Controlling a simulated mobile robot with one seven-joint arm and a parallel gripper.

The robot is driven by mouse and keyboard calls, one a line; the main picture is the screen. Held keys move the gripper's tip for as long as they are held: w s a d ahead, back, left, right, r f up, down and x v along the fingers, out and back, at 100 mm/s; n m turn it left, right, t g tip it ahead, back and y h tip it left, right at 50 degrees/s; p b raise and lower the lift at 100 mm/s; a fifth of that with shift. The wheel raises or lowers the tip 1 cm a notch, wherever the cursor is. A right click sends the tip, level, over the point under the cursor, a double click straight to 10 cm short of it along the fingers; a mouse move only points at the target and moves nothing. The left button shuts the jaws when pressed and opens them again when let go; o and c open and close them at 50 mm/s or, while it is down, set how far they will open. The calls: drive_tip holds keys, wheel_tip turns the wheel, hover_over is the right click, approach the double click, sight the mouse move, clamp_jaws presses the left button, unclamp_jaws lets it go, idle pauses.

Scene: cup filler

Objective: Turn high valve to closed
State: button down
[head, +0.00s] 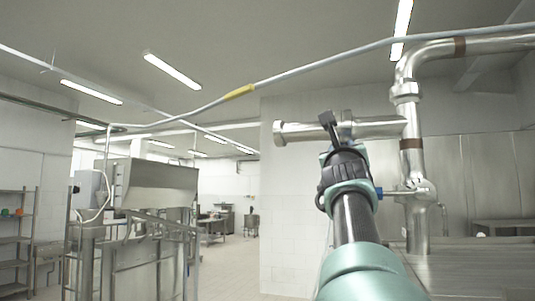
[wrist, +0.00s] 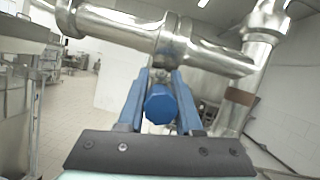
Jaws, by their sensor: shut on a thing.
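The high valve sits on a horizontal steel pipe (head: 382,127) that branches left from a vertical pipe. In the wrist view the valve's blue handle (wrist: 160,104) points toward the camera, with its faceted end between my two blue fingers. My gripper (wrist: 161,82) is shut on this handle, just in front of the steel valve body (wrist: 174,40). In the head view my gripper (head: 337,124) reaches up to the pipe and hides most of the valve and its handle.
The vertical steel pipe (head: 415,160) stands just right of my arm. A lower valve (head: 408,190) with a blue-tipped handle sticks out left from it, close beside my wrist. A metal machine (head: 155,185) stands at left, with open floor behind it.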

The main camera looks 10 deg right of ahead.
idle(0.4)
drive_tip(key=c, duration=0.9)
unclamp_jaws()
drive_tip(key=shift+f, duration=0.1)
drive_tip(key=o, duration=0.3)
drive_tip(key=shift+s+d, duration=0.1)
